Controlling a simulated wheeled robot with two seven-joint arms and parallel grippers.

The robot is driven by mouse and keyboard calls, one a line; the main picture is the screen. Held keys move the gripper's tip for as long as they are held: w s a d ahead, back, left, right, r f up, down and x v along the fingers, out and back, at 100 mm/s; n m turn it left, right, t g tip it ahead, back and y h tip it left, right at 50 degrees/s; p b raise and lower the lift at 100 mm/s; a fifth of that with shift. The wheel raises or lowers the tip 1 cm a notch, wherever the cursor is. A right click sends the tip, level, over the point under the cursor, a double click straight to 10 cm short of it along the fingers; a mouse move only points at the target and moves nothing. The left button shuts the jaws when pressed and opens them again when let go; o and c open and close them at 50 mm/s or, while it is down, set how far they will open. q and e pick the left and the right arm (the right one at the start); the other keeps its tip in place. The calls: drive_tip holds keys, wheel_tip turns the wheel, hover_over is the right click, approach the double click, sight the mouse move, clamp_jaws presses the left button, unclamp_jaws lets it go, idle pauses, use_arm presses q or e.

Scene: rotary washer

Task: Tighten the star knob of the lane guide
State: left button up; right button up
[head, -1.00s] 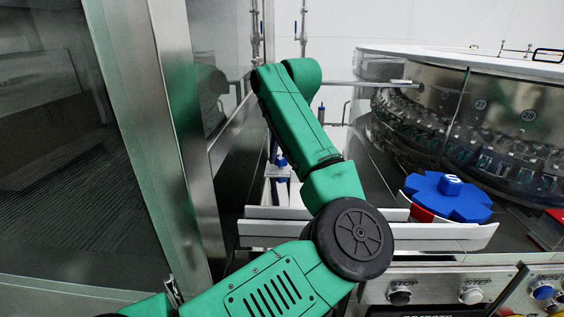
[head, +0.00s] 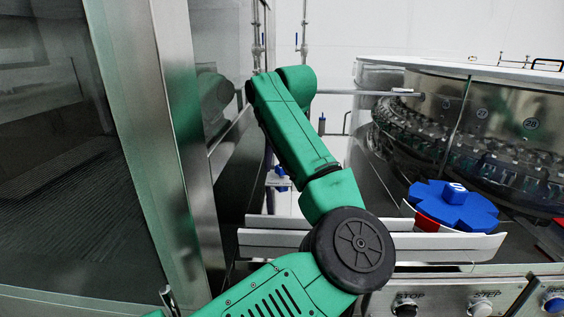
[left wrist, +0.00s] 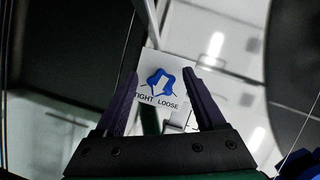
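A blue star knob (left wrist: 160,80) with lobes sits on a white plate (left wrist: 172,63) marked TIGHT and LOOSE in the left wrist view. My left gripper (left wrist: 162,72) is open, its two dark fingers apart on either side of the knob in the picture. The knob shows between them; I see no contact, and the depth gap is hard to judge. In the head view a small blue part (head: 281,182) shows behind my green left arm, beyond the white rails. My left gripper is hidden there behind the arm. My right gripper is not in view.
White guide rails (head: 455,246) run beside a large blue star wheel (head: 450,207) at right. The round washer (head: 480,110) stands behind it. A steel-framed glass cabinet (head: 180,130) is close on the left. A button panel (head: 440,300) is at the lower right.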

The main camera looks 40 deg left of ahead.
use_arm(q)
drive_tip(key=shift+d, duration=0.1)
drive_tip(key=shift+d+r, duration=0.1)
drive_tip(key=shift+r, duration=0.2)
drive_tip(key=p+v, duration=0.1)
drive_tip(key=v, duration=1.3)
drive_tip(key=shift+p, duration=0.35)
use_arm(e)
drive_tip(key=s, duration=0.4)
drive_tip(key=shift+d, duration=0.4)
